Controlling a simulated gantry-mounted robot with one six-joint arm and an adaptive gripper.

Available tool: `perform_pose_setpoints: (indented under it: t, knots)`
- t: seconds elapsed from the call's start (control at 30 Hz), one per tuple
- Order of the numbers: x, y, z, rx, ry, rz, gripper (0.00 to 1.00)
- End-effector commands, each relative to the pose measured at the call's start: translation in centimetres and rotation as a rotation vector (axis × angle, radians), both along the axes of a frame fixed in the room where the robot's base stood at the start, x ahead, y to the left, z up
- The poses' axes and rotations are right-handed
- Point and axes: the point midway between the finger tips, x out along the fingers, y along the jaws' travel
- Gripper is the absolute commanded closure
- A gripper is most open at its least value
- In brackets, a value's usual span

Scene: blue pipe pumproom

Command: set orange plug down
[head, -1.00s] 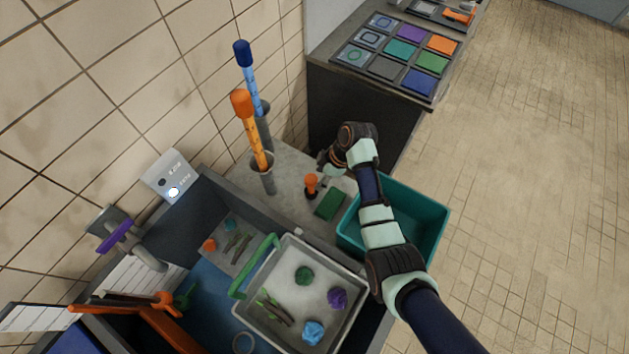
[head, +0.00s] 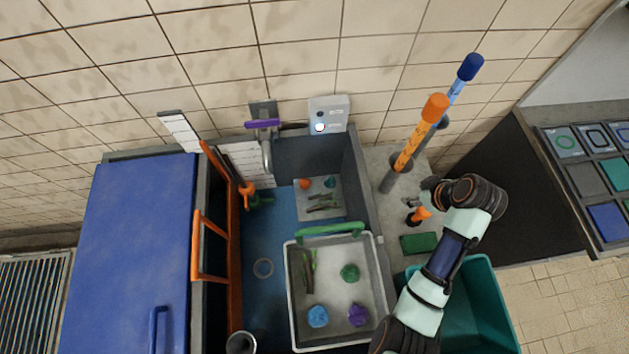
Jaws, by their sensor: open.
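The orange plug (head: 421,214), with a dark base, stands on the grey ledge to the right of the sink. My gripper (head: 420,194) is just above and behind it in the head view, close to the foot of the orange-capped tube. Its jaws are open, and no object shows between them. The fingers are small here, so I cannot tell whether they touch the plug.
A green block (head: 419,243) lies in front of the plug. The orange-capped tube (head: 411,148) and blue-capped tube (head: 458,90) stand behind. A teal bin (head: 478,300) is at front right; a grey tray (head: 335,255) sits in the sink.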

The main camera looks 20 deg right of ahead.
Motion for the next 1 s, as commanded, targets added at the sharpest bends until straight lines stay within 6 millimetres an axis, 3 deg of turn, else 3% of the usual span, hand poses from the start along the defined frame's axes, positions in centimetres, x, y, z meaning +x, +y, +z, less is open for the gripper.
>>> perform_pose_setpoints:
  t: [0.03,0.1,0.17,0.2,0.3,0.4,0.5,0.73,1.0]
  knots:
    - [3.3,5.0,1.8,-0.041,-0.057,-0.001,0.44]
    - [6.5,12.0,5.2,-0.074,-0.172,-0.042,0.44]
    - [7.8,17.7,8.2,-0.069,-0.283,-0.074,0.44]
    - [8.0,21.3,10.2,-0.052,-0.355,-0.091,0.44]
    - [7.1,28.7,14.9,0.026,-0.521,-0.120,0.44]
    - [5.3,33.4,18.3,0.115,-0.634,-0.139,0.44]
    - [4.2,35.4,20.0,0.170,-0.687,-0.151,0.44]
    - [4.0,35.7,20.4,0.182,-0.697,-0.157,0.44]
    - [4.3,35.4,20.2,0.185,-0.689,-0.170,0.00]
